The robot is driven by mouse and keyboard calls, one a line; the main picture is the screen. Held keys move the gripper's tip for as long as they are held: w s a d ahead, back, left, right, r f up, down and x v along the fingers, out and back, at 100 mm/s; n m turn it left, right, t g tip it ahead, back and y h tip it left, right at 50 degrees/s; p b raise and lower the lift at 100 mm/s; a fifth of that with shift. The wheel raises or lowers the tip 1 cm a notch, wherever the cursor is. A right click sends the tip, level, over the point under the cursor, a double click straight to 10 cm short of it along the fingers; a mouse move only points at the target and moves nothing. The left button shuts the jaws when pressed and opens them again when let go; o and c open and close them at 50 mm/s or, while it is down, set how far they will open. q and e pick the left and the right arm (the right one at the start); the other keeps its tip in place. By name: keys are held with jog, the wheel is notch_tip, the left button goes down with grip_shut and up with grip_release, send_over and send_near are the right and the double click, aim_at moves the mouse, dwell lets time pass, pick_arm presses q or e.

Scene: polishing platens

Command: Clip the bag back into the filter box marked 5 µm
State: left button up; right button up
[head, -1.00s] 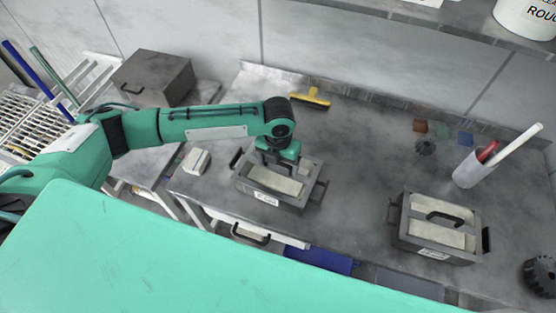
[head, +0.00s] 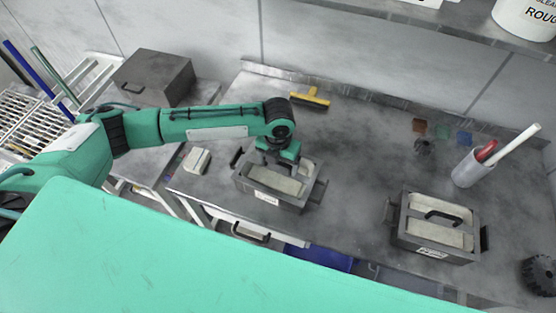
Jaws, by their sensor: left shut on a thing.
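A grey filter box (head: 262,200) stands on the bench left of centre, with a pale bag (head: 272,180) sitting inside its walls. A small white label on its front is too small to read. My left gripper (head: 277,160) comes down over the back middle of this box and is shut on the bag at its top. The grip point and any handle there are hidden under the gripper. A second grey filter box (head: 400,238) stands to the right, with a pale bag, a dark handle across it and another unreadable label. My right gripper is out of view.
A yellow scraper (head: 310,98) lies behind the left box. A white block (head: 196,160) is to its left. A grey holder (head: 467,170) with rods stands at right, near coloured blocks (head: 442,132). The bench between the two boxes is clear.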

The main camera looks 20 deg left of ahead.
pick_arm(q)
jog(key=o, duration=1.3)
jog(key=shift+r+p, duration=3.55)
grip_shut()
